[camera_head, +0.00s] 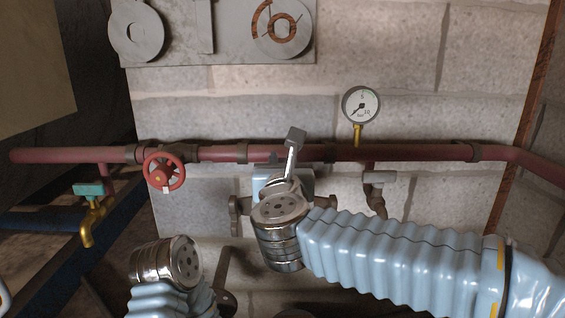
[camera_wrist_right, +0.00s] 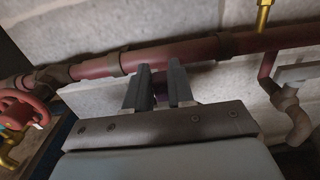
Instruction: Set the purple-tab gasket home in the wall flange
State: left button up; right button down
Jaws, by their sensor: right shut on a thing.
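My right gripper (camera_head: 295,138) is raised in front of the red pipe, near the middle of the head view. In the right wrist view its two fingers (camera_wrist_right: 159,75) are shut with a narrow gap between them. A small dark purple piece (camera_wrist_right: 160,89) shows in that gap, and it looks like the gasket's tab. The rest of the gasket is hidden behind the fingers. I cannot pick out the wall flange for certain in either view. My left wrist is at the lower left of the head view, and its gripper does not show.
A red pipe (camera_head: 414,153) crosses the block wall. A brass tap (camera_head: 95,222) is at left. A grey panel (camera_head: 235,45) with round plates hangs above.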

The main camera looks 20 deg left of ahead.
jog(key=shift+w+f, duration=0.2)
jog(key=shift+f, duration=0.2)
jog(key=c, duration=1.3)
grip_release()
jog(key=o, duration=0.4)
jog(key=shift+r, duration=0.1)
jog(key=shift+s, duration=0.1)
jog(key=v, duration=1.4)
notch_tip(320, 180, up, 7)
jog(key=p, duration=0.3)
